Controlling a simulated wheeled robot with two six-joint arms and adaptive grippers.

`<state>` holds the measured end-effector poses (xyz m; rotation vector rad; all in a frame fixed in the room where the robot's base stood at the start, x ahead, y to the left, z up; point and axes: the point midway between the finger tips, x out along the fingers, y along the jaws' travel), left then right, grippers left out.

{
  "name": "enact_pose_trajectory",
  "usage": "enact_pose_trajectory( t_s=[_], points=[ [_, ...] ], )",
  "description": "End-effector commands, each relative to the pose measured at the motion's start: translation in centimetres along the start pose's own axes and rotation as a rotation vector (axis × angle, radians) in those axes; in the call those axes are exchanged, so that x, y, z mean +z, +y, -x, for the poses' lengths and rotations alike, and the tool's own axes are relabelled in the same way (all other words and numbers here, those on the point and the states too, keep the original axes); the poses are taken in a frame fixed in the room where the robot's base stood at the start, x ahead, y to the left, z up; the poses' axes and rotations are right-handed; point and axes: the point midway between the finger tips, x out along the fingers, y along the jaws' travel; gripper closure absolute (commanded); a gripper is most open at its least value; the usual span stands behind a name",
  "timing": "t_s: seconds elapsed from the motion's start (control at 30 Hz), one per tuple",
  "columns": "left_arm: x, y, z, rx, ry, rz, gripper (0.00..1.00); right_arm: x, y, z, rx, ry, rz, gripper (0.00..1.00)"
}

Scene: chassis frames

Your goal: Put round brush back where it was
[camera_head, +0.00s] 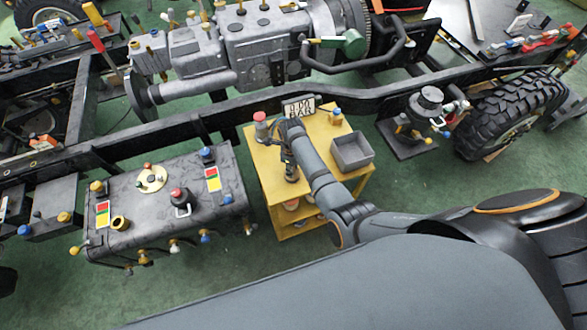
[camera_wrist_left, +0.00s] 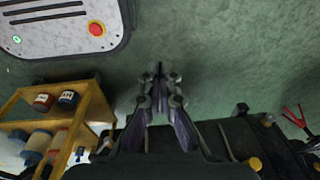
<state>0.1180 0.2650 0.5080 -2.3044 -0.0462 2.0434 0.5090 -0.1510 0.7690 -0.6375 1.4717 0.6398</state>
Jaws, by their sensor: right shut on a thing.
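My right gripper (camera_head: 289,165) is over the left part of the yellow cart's top (camera_head: 271,156). It is shut on a small dark thing, taken as the round brush, which the fingers and arm mostly hide. I cannot tell whether it touches the cart top. My left gripper (camera_wrist_left: 160,75) shows in the left wrist view with its fingers close together and nothing seen between them. It points at the green floor and is out of the head view.
On the cart are a grey open bin (camera_head: 352,151), a red-capped container (camera_head: 261,126), a blue-topped bottle (camera_head: 336,117) and a small lettered sign (camera_head: 299,107). The chassis rail (camera_head: 240,104) runs behind. A dark tank (camera_head: 170,205) stands at left.

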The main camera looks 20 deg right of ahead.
Motion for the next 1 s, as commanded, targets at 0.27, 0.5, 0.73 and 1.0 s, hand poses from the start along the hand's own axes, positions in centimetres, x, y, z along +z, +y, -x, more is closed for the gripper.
enact_pose_trajectory(
  t_s=[0.27,0.5,0.73,1.0],
  points=[
    [1.7,-1.4,-0.1,-0.017,-0.025,-0.008,1.00,0.0,0.1,-0.3,0.002,0.000,0.001,0.65],
    [1.6,-1.4,-0.1,-0.017,-0.023,-0.008,1.00,0.0,0.1,-0.3,0.002,0.000,0.001,0.53],
    [1.3,-1.2,0.2,-0.014,-0.021,-0.007,1.00,0.1,0.0,0.1,0.001,-0.001,0.001,0.53],
    [0.7,-1.3,4.2,-0.012,-0.017,-0.006,1.00,0.1,0.0,4.1,0.001,-0.001,0.001,0.53]
  ],
)
